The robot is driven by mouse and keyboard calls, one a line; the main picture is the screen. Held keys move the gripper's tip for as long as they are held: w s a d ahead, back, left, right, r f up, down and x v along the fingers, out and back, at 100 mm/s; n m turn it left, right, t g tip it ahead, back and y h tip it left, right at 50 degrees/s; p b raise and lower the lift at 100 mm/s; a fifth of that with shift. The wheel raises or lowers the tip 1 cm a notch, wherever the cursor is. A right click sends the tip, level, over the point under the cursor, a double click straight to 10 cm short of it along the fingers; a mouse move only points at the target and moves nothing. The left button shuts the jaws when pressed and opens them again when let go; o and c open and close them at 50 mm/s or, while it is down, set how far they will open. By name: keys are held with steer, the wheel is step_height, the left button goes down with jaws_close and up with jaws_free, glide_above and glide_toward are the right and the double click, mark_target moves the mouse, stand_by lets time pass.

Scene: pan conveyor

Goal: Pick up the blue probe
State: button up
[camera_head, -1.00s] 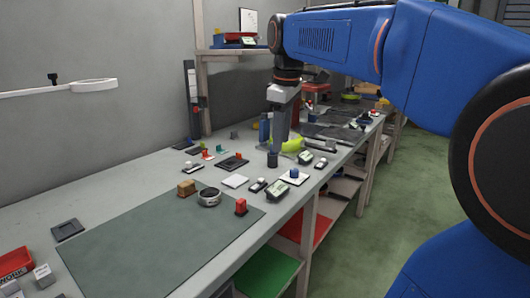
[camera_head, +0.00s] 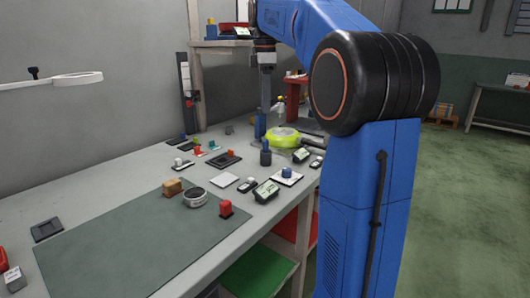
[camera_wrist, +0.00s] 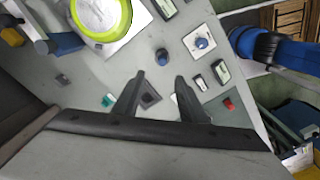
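A small blue knob-like piece (camera_head: 286,172) stands on a white square plate (camera_head: 291,180) at the bench's right edge. It also shows in the wrist view (camera_wrist: 201,43), upper right of the fingers. It looks like the blue probe, though its shape is too small to confirm. A dark blue-grey cylinder (camera_head: 265,157) stands just behind and left of it; it also shows in the wrist view (camera_wrist: 162,56), near the left fingertip. My gripper (camera_head: 261,134) points down over the bench. In the wrist view its fingers (camera_wrist: 160,77) are apart with nothing held between them.
A yellow-green ring (camera_head: 282,137) lies behind the cylinder. Small dark-and-white devices (camera_head: 266,191) surround the white plate. A red-topped block (camera_head: 225,208), round metal part (camera_head: 195,197) and brown block (camera_head: 171,187) sit nearer. The green mat (camera_head: 125,240) is mostly clear.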

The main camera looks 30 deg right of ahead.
mark_target(266, 141)
step_height(266, 141, down, 8)
steer(key=shift+f, duration=0.2)
steer(key=shift+s+f, duration=0.15)
steer(key=shift+f, duration=1.2)
steer(key=shift+s+f, duration=0.15)
steer(key=shift+f, duration=1.15)
jaws_close()
